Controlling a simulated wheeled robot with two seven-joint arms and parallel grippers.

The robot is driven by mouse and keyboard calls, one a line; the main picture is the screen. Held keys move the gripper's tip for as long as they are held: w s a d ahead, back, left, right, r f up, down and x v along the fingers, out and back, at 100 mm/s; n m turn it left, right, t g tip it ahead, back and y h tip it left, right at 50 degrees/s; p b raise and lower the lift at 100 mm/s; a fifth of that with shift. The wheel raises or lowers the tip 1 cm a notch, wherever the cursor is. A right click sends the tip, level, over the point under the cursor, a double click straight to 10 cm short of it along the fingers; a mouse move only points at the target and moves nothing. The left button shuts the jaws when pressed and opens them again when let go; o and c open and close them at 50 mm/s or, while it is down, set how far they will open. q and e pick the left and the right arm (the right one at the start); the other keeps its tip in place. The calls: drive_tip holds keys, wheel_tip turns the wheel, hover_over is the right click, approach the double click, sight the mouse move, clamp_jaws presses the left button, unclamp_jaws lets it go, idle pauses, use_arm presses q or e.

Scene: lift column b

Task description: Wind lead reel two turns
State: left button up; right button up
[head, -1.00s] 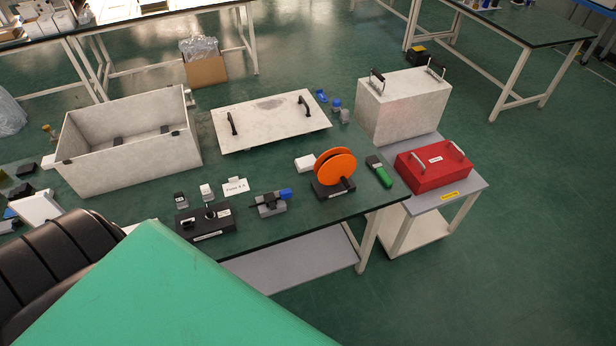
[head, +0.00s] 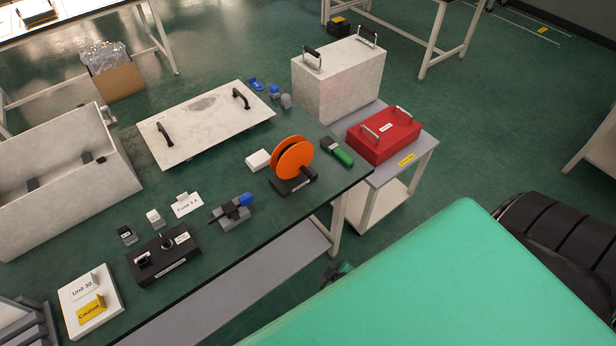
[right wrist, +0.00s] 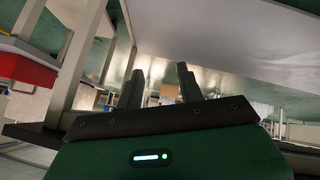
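The lead reel is an orange two-flanged reel (head: 292,158) on a dark base on the green bench top, near its right end. A dark crank handle (head: 312,184) sticks out at its lower right. My right gripper (head: 338,272) shows small and dark below the bench's front edge, in front of and lower than the reel, and apart from it. In the right wrist view its two fingers (right wrist: 160,85) stand apart with nothing between them. The reel is not seen in that view. My left gripper is not in view.
A black box with a knob (head: 163,256), a blue-tipped clamp-like device (head: 233,211) and a green-and-black tool (head: 337,151) lie near the reel. A red case (head: 384,136) sits on the side stand. The bench's front edge (head: 345,196) and grey lower shelf (head: 240,285) lie near the right gripper.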

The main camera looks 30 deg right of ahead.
drive_tip(key=w+d+r+n+t+b, duration=0.1)
drive_tip(key=w+d+r+t, duration=0.15)
drive_tip(key=w+r, duration=0.6)
drive_tip(key=n+t+h+b, duration=0.1)
drive_tip(key=t+h+b, duration=0.1)
drive_tip(key=t, duration=0.1)
approach(310, 176)
drive_tip(key=p+x, duration=0.2)
drive_tip(key=x, duration=0.9)
clamp_jaws()
